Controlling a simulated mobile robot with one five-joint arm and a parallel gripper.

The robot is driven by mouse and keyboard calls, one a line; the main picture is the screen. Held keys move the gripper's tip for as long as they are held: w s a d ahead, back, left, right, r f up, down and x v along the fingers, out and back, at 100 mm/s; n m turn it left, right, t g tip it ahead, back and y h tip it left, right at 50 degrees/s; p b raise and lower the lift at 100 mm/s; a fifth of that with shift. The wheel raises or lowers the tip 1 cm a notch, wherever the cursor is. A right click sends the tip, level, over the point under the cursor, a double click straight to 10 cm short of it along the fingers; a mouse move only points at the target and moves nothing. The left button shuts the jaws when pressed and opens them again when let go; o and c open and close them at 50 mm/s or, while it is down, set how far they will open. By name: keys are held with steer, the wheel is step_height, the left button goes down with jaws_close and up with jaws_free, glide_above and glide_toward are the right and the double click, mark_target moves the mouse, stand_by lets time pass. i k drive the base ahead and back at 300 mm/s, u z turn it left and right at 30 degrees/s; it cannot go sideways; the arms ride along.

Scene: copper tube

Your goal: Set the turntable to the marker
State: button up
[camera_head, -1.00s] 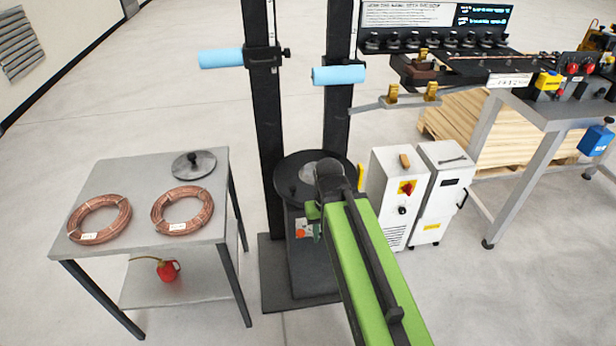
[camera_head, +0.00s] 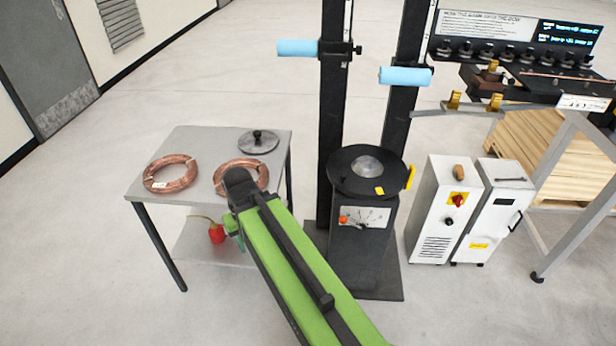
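The turntable (camera_head: 345,182) is a round black disc with a silver hub (camera_head: 367,166), on top of a dark pedestal between two black posts. A small yellow mark (camera_head: 379,190) lies on the disc near its front edge. A yellow upright marker (camera_head: 410,177) stands at the disc's right edge, apart from the yellow mark. The pedestal front has a pale dial panel (camera_head: 363,217) with an orange button. My green arm reaches up from the bottom, left of the pedestal. Its dark end is in front of the table's right coil; the gripper's fingers cannot be made out.
A grey table (camera_head: 205,142) at left holds two copper coils, the left one (camera_head: 171,174) fully visible, and a grey lidded disc (camera_head: 258,142). Two white cabinets (camera_head: 440,215) stand right of the pedestal. A workbench with machinery is at far right.

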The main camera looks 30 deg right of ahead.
mark_target(370, 172)
steer(key=u, duration=0.1)
steer(key=i, duration=0.4)
steer(key=u, duration=0.55)
steer(key=k, duration=0.9)
steer(key=z, duration=0.1)
steer(key=i, duration=0.9)
steer(key=u, duration=0.05)
